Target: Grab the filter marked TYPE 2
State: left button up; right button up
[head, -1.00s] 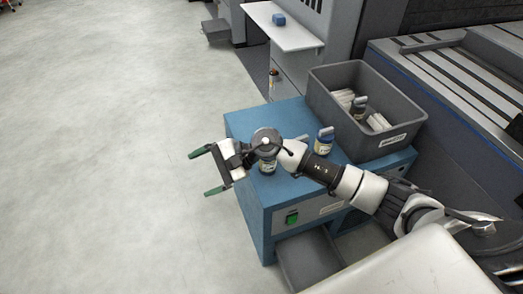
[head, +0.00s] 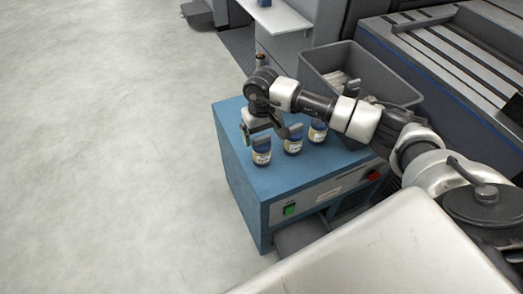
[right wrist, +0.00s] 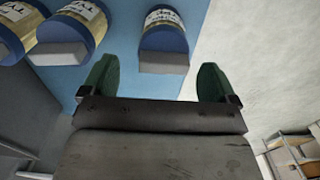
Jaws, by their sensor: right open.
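Three filters stand upright in a row on the blue cabinet (head: 290,183): a left one (head: 261,152), a middle one (head: 293,141) and a right one (head: 318,130). The label writing is too small or cut off to read, so I cannot tell which is TYPE 2. My right gripper (head: 263,133) is open and empty, above the left filter. In the right wrist view that filter (right wrist: 164,38) shows ahead, between the green fingers (right wrist: 157,80). My left gripper is not in view.
A grey bin (head: 385,74) with pale items stands at the cabinet's back, partly behind my right arm. The other two filters are close beside the left one. Open floor (head: 110,150) lies left.

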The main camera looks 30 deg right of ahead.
aim_at(261, 145)
jog(key=f, duration=0.4)
jog(key=shift+s+a+f, duration=0.15)
jog(key=shift+a+f, duration=0.05)
jog(key=shift+f, duration=0.2)
jog(key=c, duration=1.1)
